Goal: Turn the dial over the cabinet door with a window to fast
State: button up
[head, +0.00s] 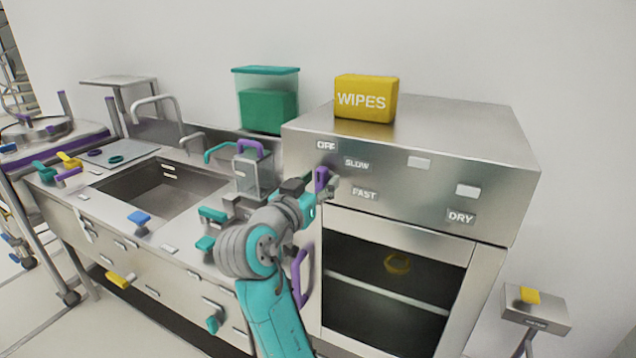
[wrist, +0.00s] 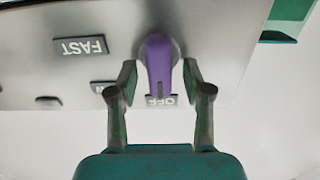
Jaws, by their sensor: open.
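The purple dial (head: 321,178) is on the steel front panel above the cabinet door with a window (head: 345,228). In the wrist view, which is upside down, the dial (wrist: 159,62) points at the OFF label (wrist: 160,100). The FAST label (head: 364,195) is right of and below the dial in the head view; it also shows in the wrist view (wrist: 80,46). My gripper (wrist: 159,82) is open, with one finger on each side of the dial's handle and a visible gap at both sides. In the head view my gripper (head: 319,192) partly covers the dial.
A SLOW label (head: 357,163) lies between OFF and FAST; a DRY label (head: 460,217) is farther right. A yellow WIPES box (head: 366,99) stands on the cabinet top. A sink (head: 160,190) and a green-filled container (head: 266,100) are at left. A purple handle (head: 299,278) is below my wrist.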

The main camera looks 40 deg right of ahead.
jog(key=shift+c, duration=0.2)
grip_shut()
jog(key=m, duration=0.4)
jog(key=shift+s+m, duration=0.2)
jog(key=shift+m, duration=0.2)
jog(key=m, duration=0.5)
jog(key=shift+s+d+f, duration=0.1)
jog(key=shift+s+f, duration=0.1)
jog(key=m, duration=0.5)
jog(key=shift+s+f+m, duration=0.1)
jog(key=shift+f+m, duration=0.15)
jog(key=shift+m, duration=0.15)
jog(key=m, duration=0.4)
jog(key=shift+f, duration=0.2)
jog(key=shift+m, duration=0.3)
